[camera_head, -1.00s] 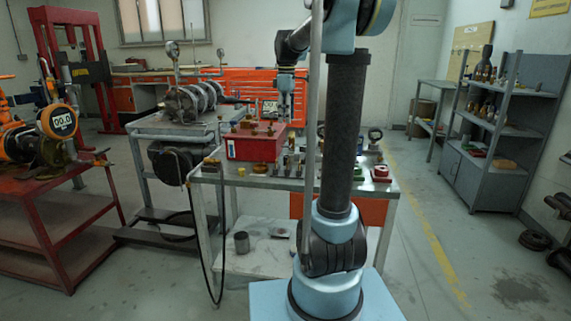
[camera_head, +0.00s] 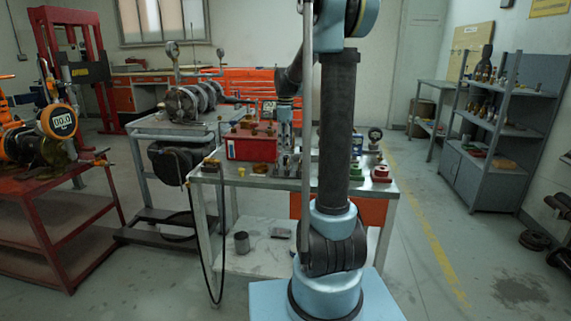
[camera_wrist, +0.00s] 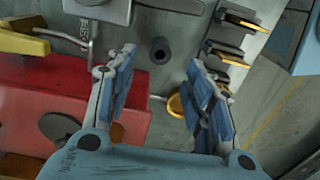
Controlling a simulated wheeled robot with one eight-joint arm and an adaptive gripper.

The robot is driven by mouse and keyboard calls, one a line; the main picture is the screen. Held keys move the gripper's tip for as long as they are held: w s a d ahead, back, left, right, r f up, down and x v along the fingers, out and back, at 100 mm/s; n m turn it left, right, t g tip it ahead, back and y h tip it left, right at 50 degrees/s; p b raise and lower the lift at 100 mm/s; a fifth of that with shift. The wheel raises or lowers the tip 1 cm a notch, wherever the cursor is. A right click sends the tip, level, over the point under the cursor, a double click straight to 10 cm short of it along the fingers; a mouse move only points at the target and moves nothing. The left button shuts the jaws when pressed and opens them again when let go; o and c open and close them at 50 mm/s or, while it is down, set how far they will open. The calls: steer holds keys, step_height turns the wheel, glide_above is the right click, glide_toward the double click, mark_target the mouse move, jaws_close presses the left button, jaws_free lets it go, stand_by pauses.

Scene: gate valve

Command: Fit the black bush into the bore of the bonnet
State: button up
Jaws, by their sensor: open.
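My gripper (camera_wrist: 164,72) is open, with its two blue-padded fingers wide apart and nothing between them. A small black ring with a dark hole (camera_wrist: 161,50), which looks like the black bush, stands on the grey bench top. In the wrist view it shows in the gap between the fingertips, apart from both. In the head view my gripper (camera_head: 284,132) hangs low over the bench beside the red box, and the bush cannot be made out there. I cannot tell for certain which part is the bonnet.
A red box (camera_wrist: 60,85) lies close to the left finger. A grey block (camera_wrist: 98,10) and a bent metal rod are near the top. A yellow round part (camera_wrist: 175,105) is near the right finger. Several black-and-yellow pieces (camera_wrist: 228,52) line the right side. The bench (camera_head: 225,178) is crowded.

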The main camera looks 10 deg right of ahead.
mark_target(286, 156)
steer(key=shift+d+f, duration=0.15)
steer(key=shift+f, duration=1.3)
steer(key=shift+d+f, duration=0.1)
steer(key=shift+f, duration=1.3)
jaws_close()
